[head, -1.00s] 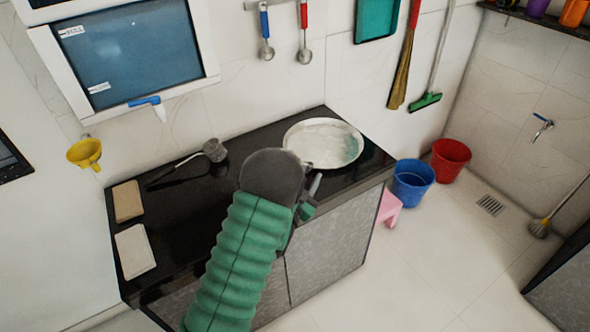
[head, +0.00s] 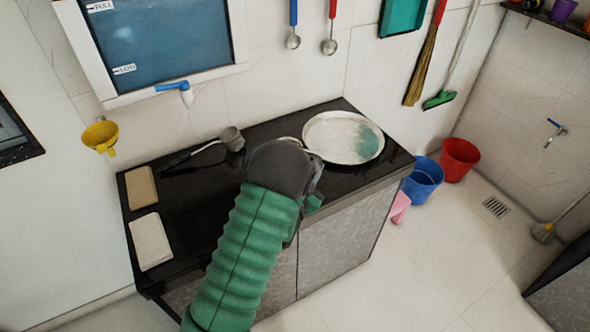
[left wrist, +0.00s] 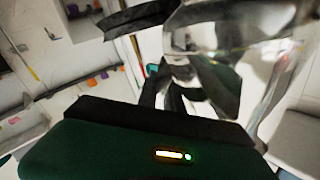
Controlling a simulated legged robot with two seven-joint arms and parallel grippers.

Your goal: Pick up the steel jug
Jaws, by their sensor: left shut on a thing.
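The shiny steel jug (left wrist: 235,35) fills the upper right of the left wrist view, close to the camera. My left gripper (left wrist: 175,88) is shut on it, with dark fingers against the metal. The exact grip point is unclear. In the head view my green-sleeved left arm reaches over the black counter, and its dark wrist hides the left gripper and most of the jug. A thin bright curve shows at the wrist's upper edge; I cannot tell if it is part of the jug. My right gripper is not in view.
A round metal plate (head: 343,138) lies on the counter (head: 195,215), right of my wrist. A ladle-like tool (head: 232,139) and two flat pads (head: 141,188) lie to the left. A water tank (head: 160,42) with a blue tap (head: 176,87) hangs above. Blue (head: 423,181) and red (head: 458,159) buckets stand on the floor.

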